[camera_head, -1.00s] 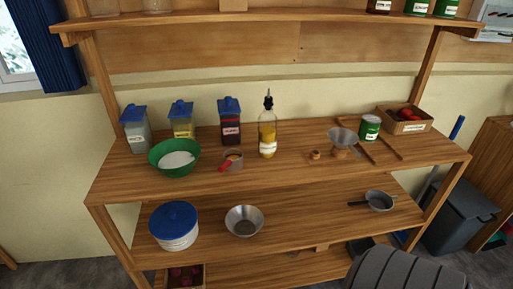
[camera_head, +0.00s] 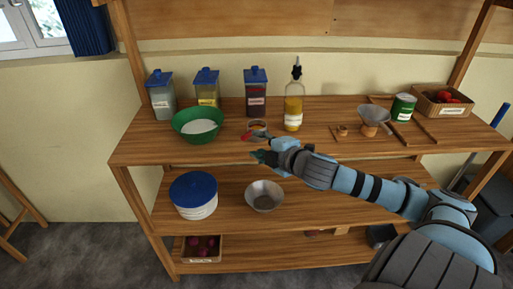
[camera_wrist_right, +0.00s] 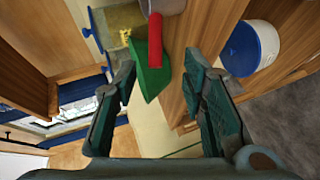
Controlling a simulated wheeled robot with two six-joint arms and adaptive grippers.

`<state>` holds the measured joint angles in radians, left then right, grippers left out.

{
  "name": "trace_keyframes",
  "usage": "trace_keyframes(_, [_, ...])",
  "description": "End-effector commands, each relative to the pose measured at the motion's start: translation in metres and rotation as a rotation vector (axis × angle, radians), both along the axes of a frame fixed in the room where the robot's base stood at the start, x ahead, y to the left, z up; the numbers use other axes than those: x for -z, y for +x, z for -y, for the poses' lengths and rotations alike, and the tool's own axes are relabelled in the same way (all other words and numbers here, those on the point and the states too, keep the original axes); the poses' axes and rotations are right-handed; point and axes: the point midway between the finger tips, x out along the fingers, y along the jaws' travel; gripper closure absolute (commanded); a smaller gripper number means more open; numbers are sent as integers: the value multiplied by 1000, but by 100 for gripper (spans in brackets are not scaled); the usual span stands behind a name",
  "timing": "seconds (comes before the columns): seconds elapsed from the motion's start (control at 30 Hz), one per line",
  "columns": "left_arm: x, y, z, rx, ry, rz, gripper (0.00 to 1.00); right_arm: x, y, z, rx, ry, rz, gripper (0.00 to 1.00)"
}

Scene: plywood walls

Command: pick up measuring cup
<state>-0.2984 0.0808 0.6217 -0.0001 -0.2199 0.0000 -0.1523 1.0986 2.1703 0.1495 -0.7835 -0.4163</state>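The measuring cup (camera_head: 257,127) stands on the top wooden shelf, between the green bowl and the oil bottle. Its red handle (camera_head: 247,136) points toward the front left. In the right wrist view the red handle (camera_wrist_right: 155,42) shows ahead of the fingers, with part of the cup at the top edge. My right gripper (camera_head: 262,154) is just in front of the shelf edge, near the cup and apart from it. In the right wrist view its two fingers (camera_wrist_right: 160,85) are spread with nothing between them. My left gripper is not in view.
A green bowl (camera_head: 198,124) of white stuff stands left of the cup and an oil bottle (camera_head: 294,108) right of it. Blue-lidded containers (camera_head: 256,94) stand behind. A metal bowl (camera_head: 264,196) and a blue-lidded tub (camera_head: 194,195) are on the shelf below.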

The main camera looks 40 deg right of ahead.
Motion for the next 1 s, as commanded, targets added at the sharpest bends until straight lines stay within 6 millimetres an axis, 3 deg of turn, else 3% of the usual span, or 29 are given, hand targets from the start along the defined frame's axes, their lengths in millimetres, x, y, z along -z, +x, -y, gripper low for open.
trace_keyframes(0.43, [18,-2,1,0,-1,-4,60,18,67,8,-1,5,2,62])
trace_keyframes(0.67, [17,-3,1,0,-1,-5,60,19,74,8,-4,-3,-2,62])
trace_keyframes(0.7, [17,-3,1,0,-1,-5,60,19,74,8,-4,-3,-2,64])
trace_keyframes(0.93, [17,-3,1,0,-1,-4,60,19,73,9,-3,-3,-2,100])
trace_keyframes(1.0, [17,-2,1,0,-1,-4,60,19,73,9,-3,-3,-2,100])
